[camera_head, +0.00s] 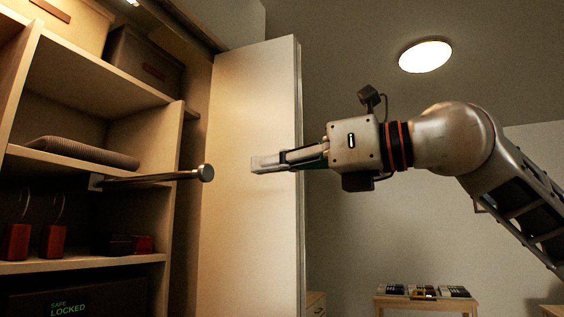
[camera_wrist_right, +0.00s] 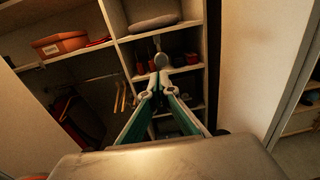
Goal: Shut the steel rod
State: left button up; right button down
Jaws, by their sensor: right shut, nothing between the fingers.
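The steel rod (camera_head: 150,177) sticks out from the wooden shelving at the left of the head view and ends in a round knob. In the right wrist view its knob (camera_wrist_right: 160,59) shows end-on, just beyond my fingertips. My right gripper (camera_head: 258,164) is shut and empty. It points left toward the knob, with a visible gap between them in the head view. Its closed fingers also show in the right wrist view (camera_wrist_right: 158,84). My left gripper is in neither view.
An open white door (camera_head: 250,220) stands behind my right fingers. Shelves hold a folded grey cloth (camera_head: 80,150), red objects (camera_head: 52,241) and a safe (camera_head: 80,300) reading "LOCKED". A low table (camera_head: 425,301) stands at the back right.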

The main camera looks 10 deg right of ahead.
aim_at(208, 173)
jog(key=x, duration=0.8)
jog(key=shift+w+a+r+p, duration=0.1)
jog(key=shift+w+a+p, duration=0.15)
jog(key=shift+a+p, duration=0.1)
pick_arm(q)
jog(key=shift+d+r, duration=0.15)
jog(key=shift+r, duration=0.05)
pick_arm(e)
jog(key=shift+w+a, duration=0.1)
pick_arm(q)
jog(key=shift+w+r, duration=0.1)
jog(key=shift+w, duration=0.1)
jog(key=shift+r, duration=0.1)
